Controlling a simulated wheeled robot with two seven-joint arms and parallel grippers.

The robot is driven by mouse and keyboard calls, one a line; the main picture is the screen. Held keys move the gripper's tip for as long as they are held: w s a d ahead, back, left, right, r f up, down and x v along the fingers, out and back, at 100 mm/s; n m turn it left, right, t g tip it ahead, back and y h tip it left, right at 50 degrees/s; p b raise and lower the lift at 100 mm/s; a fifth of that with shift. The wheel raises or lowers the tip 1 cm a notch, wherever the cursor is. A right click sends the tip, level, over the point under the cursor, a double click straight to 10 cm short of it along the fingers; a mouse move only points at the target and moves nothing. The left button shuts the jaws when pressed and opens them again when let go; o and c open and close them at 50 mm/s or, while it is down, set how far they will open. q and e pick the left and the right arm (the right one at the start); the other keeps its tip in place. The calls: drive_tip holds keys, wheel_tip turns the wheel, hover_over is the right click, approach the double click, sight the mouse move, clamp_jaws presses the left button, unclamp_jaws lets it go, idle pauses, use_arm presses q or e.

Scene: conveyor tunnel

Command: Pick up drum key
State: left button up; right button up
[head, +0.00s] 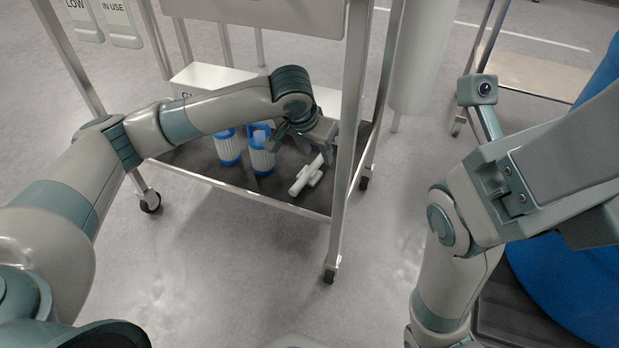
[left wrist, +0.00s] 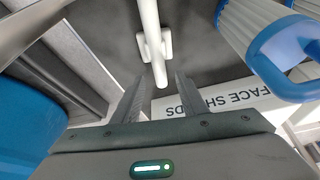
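The drum key, a white piece with a bar and a short cross part (head: 307,176), lies on the dark lower shelf of the metal cart. In the left wrist view the drum key (left wrist: 153,45) runs down from the top edge, its near end close to the gap between my fingertips. My left gripper (head: 303,148) is over the shelf, just above and behind the drum key in the head view. Its two fingers (left wrist: 160,88) are apart with nothing clamped between them. My right arm shows at the right of the head view, but I cannot see its gripper.
Two blue-and-white ribbed canisters (head: 261,158) stand on the shelf left of the drum key. A white box lettered FACE SHIELDS (left wrist: 225,97) is behind. Cart legs (head: 347,130) and the shelf's front rail bound the space. A blue drum (head: 565,270) stands at the right.

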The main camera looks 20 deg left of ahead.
sight(319, 158)
use_arm(q)
drive_tip(key=shift+b+x, duration=0.85)
drive_tip(key=shift+x, duration=0.65)
drive_tip(key=shift+a, duration=0.1)
clamp_jaws()
